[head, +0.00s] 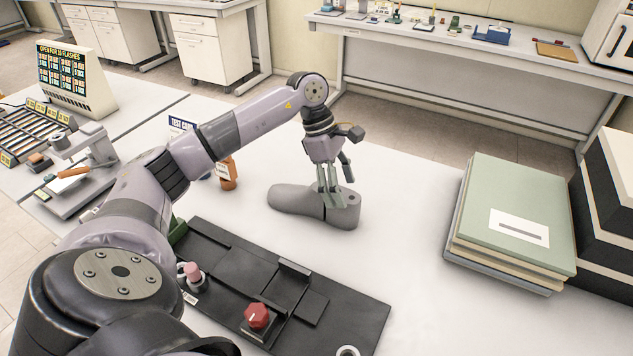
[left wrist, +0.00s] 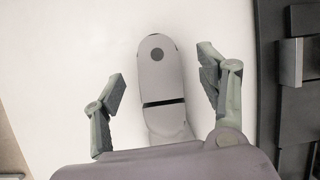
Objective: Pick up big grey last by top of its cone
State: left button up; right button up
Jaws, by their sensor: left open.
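The big grey last (head: 300,204) lies on the white table, its long toe end to the left and its taller cone end to the right in the head view. My left gripper (head: 334,200) points down over the cone end, partly hiding it. In the left wrist view the last (left wrist: 158,62) shows its rounded cone top with a dark round hole and a dark slot across it. The left gripper's fingers (left wrist: 163,90) stand open, one on each side of the cone, with white table visible between fingers and last. My right gripper is not in view.
A black fixture (head: 355,315) with a red knob (head: 258,317) lies in front of the last. An orange bottle (head: 227,175) stands behind its toe end. Clear table lies between last and folders.

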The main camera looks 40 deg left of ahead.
pick_arm(q)
jog(key=shift+x, duration=1.15)
jog(key=shift+d+f+p, duration=0.2)
jog(key=shift+f+p, duration=0.05)
jog(key=shift+p, duration=0.3)
jog(key=p+x, duration=0.1)
jog(key=x, duration=0.2)
jog(key=shift+w+f+p, duration=0.2)
jog(key=shift+f+p, duration=0.15)
jog(key=shift+d+f, duration=0.2)
jog(key=shift+f, duration=0.2)
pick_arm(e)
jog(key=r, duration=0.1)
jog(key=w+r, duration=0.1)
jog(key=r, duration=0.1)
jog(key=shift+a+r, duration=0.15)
pick_arm(q)
jog(key=shift+r, duration=0.1)
grip_shut()
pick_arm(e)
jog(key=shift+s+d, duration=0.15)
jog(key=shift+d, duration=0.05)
